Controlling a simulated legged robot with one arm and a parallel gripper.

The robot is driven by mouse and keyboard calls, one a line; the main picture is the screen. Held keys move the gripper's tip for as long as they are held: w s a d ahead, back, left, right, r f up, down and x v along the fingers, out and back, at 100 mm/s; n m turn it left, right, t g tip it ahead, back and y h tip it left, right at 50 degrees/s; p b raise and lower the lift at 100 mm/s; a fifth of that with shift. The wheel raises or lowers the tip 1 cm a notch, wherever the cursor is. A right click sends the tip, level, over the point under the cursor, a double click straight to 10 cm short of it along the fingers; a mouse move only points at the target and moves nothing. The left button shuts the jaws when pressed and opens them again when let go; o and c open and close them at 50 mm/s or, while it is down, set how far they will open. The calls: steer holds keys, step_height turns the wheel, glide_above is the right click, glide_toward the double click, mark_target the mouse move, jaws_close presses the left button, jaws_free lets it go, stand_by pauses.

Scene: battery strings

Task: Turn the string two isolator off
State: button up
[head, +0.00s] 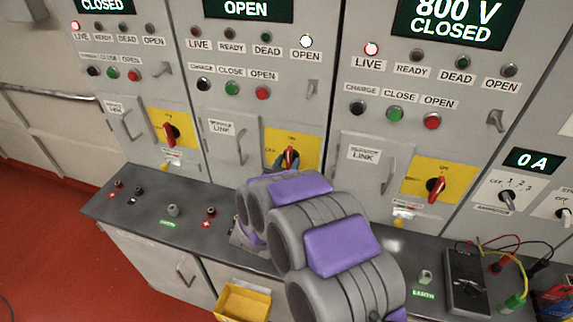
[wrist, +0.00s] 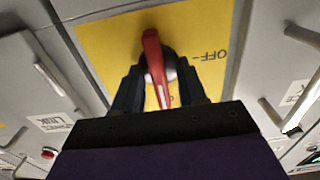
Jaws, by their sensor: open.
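The string two isolator is a red rotary handle (head: 291,155) on a yellow plate (head: 311,146) on the middle panel. In the wrist view, the red handle (wrist: 153,58) stands nearly upright in the picture, with its white-marked end low between my fingers. An upside-down OFF mark (wrist: 210,55) is to its right, and the handle does not point at it. My gripper (wrist: 158,92) is open, with one dark finger on each side of the handle; I cannot tell whether they touch it. In the head view, my gripper (head: 289,162) reaches the middle plate, partly hidden by my arm.
The middle display (head: 245,9) reads OPEN and its white OPEN lamp (head: 306,41) is lit. Similar isolators are on the left (head: 171,133) and right (head: 436,188) panels. A grey ledge (head: 150,215) runs below, with a meter (head: 466,285) and leads at right.

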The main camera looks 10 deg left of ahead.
steer(key=shift+c, duration=0.4)
jaws_close()
